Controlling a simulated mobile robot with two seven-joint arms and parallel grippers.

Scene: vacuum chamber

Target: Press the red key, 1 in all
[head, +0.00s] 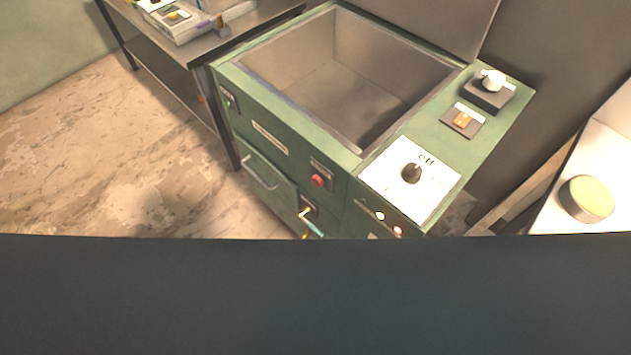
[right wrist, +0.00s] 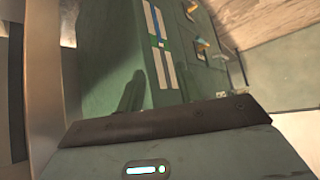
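A round red key (head: 317,181) sits on a small dark plate on the front of the green vacuum chamber machine (head: 264,115). A small red light or button (head: 397,231) also shows low on the front right, beside a pale one (head: 380,216). I cannot tell whether it is a key or a lamp. Neither gripper shows in the head view.
The open chamber well (head: 335,90) is empty. A black knob (head: 411,173) stands on a white plate marked "off". A metal table (head: 230,38) stands left, with floor (head: 130,150) in front. A round yellowish-topped object (head: 587,198) sits on a white surface at right.

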